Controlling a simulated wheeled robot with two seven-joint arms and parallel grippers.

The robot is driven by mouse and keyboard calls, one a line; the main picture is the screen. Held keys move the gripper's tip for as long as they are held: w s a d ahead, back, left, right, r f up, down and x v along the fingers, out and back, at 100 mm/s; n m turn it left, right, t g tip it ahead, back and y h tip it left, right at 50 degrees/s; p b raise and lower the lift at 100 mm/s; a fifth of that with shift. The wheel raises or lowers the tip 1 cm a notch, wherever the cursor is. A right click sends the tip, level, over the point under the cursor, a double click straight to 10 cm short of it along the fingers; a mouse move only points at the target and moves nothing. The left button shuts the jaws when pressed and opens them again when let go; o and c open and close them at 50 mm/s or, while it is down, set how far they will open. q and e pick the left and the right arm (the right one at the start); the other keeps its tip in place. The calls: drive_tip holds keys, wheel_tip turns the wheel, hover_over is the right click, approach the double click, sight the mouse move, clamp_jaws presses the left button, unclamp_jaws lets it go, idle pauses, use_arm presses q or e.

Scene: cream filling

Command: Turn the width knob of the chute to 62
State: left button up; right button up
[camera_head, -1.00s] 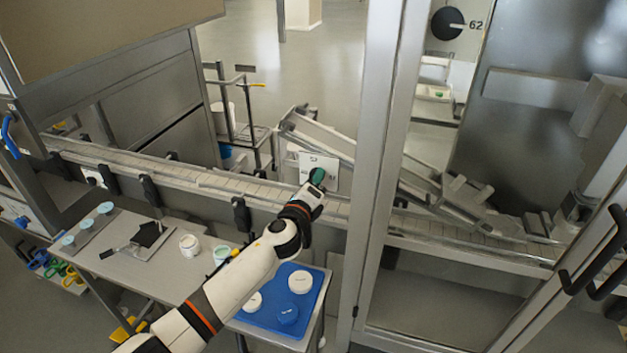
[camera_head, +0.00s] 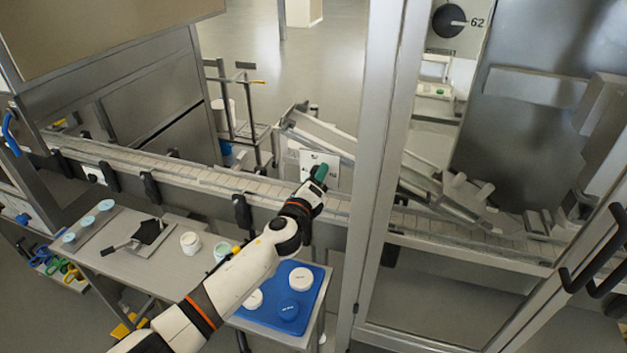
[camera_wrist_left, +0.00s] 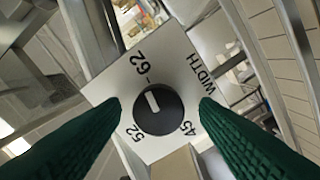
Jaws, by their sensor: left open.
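The black width knob (camera_wrist_left: 165,117) sits on a white plate (camera_wrist_left: 120,82) marked WIDTH, 62, 52 and 45. Its white pointer line points at or close to the tick by 62; I cannot tell if it lines up exactly. The plate also shows in the head view (camera_head: 333,160) on the chute (camera_head: 325,136), where the knob cannot be made out. My left gripper (camera_head: 319,172) is at the plate. In the left wrist view its green fingers (camera_wrist_left: 161,104) are open, one on each side of the knob, with gaps visible. My right gripper is not in view.
A conveyor (camera_head: 215,180) runs below the chute. A metal post (camera_head: 374,190) stands just right of my left arm. A blue tray (camera_head: 313,317) with white lids lies on the table below the arm. A black dial (camera_head: 447,22) beside a large 62 is behind.

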use_arm(q)
drive_tip(key=shift+s, duration=0.1)
drive_tip(key=v, duration=1.2)
drive_tip(key=shift+b, duration=0.3)
